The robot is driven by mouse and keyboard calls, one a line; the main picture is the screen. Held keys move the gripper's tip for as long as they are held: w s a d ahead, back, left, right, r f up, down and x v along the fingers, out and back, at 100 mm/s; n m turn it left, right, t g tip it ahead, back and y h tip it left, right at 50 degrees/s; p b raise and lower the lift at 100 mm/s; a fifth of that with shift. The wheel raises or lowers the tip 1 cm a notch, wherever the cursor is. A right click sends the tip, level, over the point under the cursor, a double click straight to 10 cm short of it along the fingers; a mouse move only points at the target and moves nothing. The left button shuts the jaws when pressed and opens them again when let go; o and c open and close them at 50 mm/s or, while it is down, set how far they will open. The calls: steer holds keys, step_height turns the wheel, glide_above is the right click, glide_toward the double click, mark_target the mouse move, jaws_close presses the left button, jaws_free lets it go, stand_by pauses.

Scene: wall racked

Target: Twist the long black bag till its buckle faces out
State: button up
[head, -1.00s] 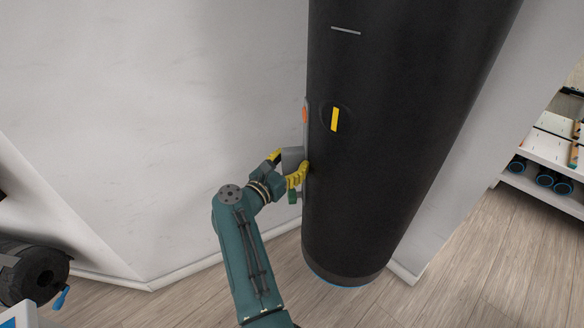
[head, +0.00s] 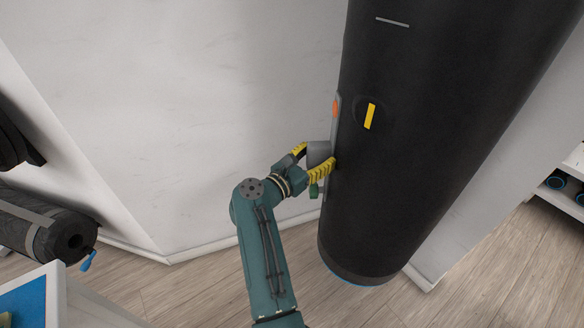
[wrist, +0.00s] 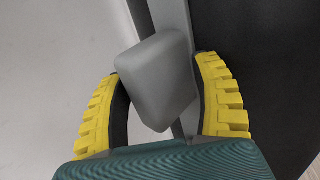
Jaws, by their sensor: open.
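The long black bag (head: 430,120) hangs upright, its lower end just above the floor. A grey strip (head: 329,135) with an orange mark (head: 335,107) runs down its left side. A grey block, seemingly the buckle (head: 318,152), sticks out from this strip to the left. A yellow tab (head: 370,116) sits on the front. My gripper (head: 316,166) is at the bag's left side. In the wrist view the open yellow-padded fingers (wrist: 160,78) stand on both sides of the grey block (wrist: 156,82). The right finger is close to the strip; contact is unclear.
A pale wall (head: 200,100) stands behind and left of the bag. A dark roll (head: 45,232) lies at the lower left near a white-edged unit (head: 60,290). A white shelf (head: 560,197) is at the right. Wood floor (head: 200,285) is clear around the bag.

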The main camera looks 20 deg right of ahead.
steer(key=v, duration=1.1)
steer(key=shift+w, duration=0.35)
steer(key=shift+a, duration=0.1)
